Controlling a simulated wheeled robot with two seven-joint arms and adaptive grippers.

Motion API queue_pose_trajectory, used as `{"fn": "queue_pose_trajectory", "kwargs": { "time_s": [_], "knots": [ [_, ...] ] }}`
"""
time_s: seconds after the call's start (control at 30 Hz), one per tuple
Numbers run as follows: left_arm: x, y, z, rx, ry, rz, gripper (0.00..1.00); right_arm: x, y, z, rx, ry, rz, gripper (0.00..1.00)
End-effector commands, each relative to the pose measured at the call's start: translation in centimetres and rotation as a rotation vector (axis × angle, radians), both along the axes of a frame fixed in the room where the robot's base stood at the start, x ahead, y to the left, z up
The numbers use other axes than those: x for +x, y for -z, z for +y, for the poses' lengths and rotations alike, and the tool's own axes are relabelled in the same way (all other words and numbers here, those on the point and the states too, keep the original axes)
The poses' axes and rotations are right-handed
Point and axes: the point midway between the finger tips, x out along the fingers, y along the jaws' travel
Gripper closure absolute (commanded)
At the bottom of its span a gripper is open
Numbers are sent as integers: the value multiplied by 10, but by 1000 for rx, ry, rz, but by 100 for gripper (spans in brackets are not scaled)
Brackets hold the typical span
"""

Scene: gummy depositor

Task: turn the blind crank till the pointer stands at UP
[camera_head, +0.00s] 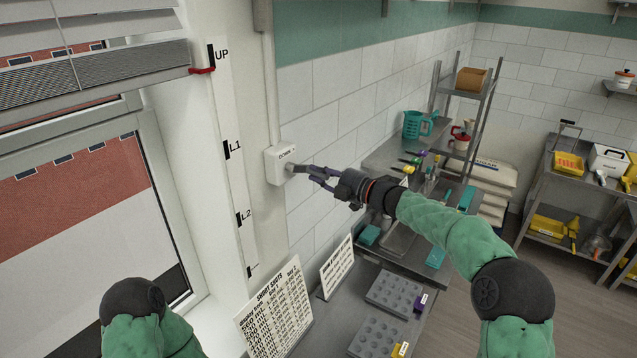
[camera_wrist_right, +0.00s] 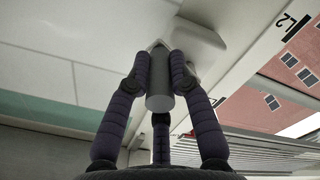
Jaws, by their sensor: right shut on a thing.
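The blind (camera_head: 90,75) hangs in the upper part of the window, its slats gathered high up. Its red pointer (camera_head: 203,71) is beside the white scale (camera_head: 230,140), at the lower end of the black UP mark (camera_head: 211,56) and well above L1. The white crank box (camera_head: 280,165) is fixed on the wall right of the scale. My right gripper (camera_head: 313,173) is shut on the grey crank handle (camera_head: 297,168); the wrist view shows its fingers around the cylindrical handle (camera_wrist_right: 160,85). My left gripper is not in view; only part of that arm shows at bottom left.
Two printed signs (camera_head: 276,312) stand below the crank box. Moulding trays (camera_head: 395,293) lie on the counter to their right. A steel rack (camera_head: 462,120) with a teal jug (camera_head: 416,124) nearby stands behind my right arm. The wall around the crank is clear.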

Motion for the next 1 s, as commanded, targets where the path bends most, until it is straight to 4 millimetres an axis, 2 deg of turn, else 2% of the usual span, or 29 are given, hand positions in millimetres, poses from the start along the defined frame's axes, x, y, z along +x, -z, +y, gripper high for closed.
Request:
{"fn": "queue_pose_trajectory", "kwargs": {
  "time_s": [0.5,1.0],
  "knots": [
    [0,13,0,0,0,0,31,4,-20,-3,-219,-1,-305,100],
    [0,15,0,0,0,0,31,4,-26,-3,-275,0,-381,100]
  ]
}}
